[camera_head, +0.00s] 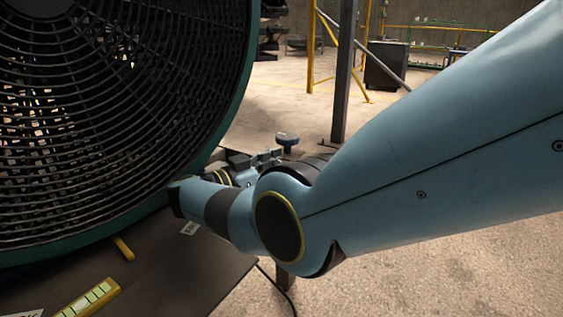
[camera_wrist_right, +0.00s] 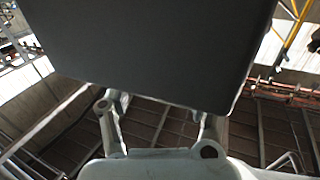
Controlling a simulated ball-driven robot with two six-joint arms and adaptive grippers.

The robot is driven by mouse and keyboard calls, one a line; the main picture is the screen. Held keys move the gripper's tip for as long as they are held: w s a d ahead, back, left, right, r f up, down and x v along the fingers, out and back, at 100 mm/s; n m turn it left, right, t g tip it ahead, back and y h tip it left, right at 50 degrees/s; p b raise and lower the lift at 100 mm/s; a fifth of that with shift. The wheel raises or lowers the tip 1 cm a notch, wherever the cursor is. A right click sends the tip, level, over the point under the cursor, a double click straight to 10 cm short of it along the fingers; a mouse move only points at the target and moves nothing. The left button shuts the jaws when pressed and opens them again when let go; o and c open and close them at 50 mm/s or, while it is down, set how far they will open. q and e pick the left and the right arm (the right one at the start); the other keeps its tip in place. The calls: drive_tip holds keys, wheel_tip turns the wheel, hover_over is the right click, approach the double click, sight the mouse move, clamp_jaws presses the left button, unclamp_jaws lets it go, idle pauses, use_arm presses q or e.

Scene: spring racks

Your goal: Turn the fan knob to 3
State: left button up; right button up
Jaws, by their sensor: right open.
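The big fan (camera_head: 243,92) with its dark wire grille and green rim fills the left of the head view. A small dark blue knob-like part (camera_head: 287,141) shows just past my right wrist; I cannot tell whether it is the fan knob. No number marks can be read. My right gripper (camera_head: 265,157) is beside the fan's right rim, partly hidden by my own arm. In the right wrist view my right gripper (camera_wrist_right: 158,125) has its fingers spread apart. A dark flat panel (camera_wrist_right: 150,50) covers their tips there. My left gripper is out of view.
A dark table top (camera_head: 205,265) lies under the fan, with a yellow level-like tool (camera_head: 88,300) at its front. A dark post (camera_head: 345,75) and yellow frames stand behind. A dark cabinet (camera_head: 387,65) is farther back. Bare floor lies to the right.

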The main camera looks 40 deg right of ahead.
drive_tip(key=shift+r, duration=0.15)
wheel_tip(320, 180, up, 10)
drive_tip(key=shift+f, duration=0.2)
idle(0.4)
